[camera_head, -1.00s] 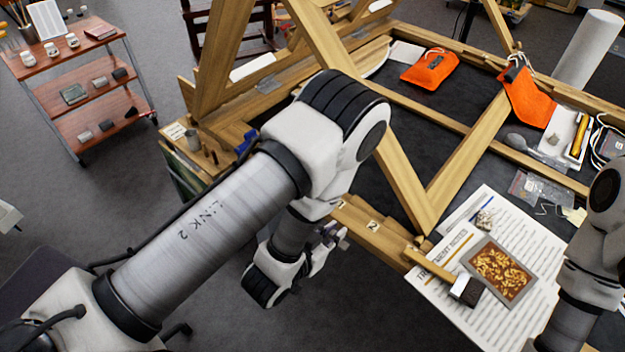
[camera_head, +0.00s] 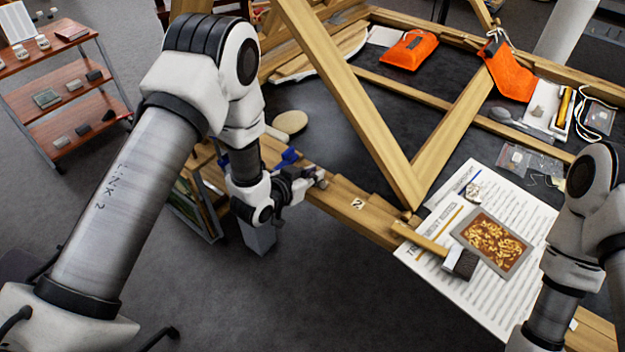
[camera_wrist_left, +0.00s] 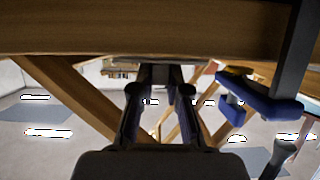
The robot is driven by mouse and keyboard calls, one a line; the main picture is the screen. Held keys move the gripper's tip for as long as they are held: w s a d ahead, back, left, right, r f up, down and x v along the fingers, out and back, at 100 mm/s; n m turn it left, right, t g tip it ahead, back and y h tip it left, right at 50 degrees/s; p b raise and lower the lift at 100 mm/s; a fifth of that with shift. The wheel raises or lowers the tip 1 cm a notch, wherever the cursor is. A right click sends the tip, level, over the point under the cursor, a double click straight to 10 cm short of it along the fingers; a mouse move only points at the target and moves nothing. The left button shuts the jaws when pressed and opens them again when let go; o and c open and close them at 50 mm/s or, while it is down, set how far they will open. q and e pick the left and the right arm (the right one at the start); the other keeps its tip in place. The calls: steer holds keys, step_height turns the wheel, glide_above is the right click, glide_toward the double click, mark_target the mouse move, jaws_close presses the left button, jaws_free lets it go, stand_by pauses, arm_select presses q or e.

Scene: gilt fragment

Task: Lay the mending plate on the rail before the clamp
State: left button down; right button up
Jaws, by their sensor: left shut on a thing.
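My left gripper (camera_head: 312,183) is at the front wooden rail (camera_head: 340,200), just right of the blue clamp (camera_head: 289,158). In the left wrist view its two dark fingers (camera_wrist_left: 160,92) are shut on a small dark thing, which I take to be the mending plate (camera_wrist_left: 160,74); little of it shows. The rail crosses the top of the wrist view (camera_wrist_left: 140,30), close beyond the fingertips. The clamp, with blue jaws and a dark bar, shows to the right there (camera_wrist_left: 258,105). I cannot tell whether the plate touches the rail. My right gripper is out of view.
A hammer (camera_head: 458,262) and a gilt fragment (camera_head: 492,243) lie on printed sheets (camera_head: 480,298) at right. Diagonal wooden bars (camera_head: 350,105) rise behind the rail. Orange pouches (camera_head: 409,50) lie farther back.

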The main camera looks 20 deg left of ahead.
arm_select(q)
steer(key=shift+w+f, duration=0.1)
steer(key=shift+f, duration=0.2)
steer(key=c, duration=1.2)
jaws_free()
steer(key=shift+o, duration=0.2)
steer(key=shift+r, duration=0.2)
steer(key=b+v, duration=0.3)
steer(key=v, duration=0.8)
steer(key=s+a+f+n+g+y, duration=0.2)
steer(key=s+f+g, duration=0.4)
steer(key=s+f, duration=0.5)
steer(key=s+a+f+n+g+y, duration=0.2)
steer(key=s+f+g, duration=0.4)
steer(key=s+f, duration=0.5)
steer(key=s, duration=0.4)
steer(key=shift+f+g+y, duration=0.3)
steer(key=shift+g, duration=0.1)
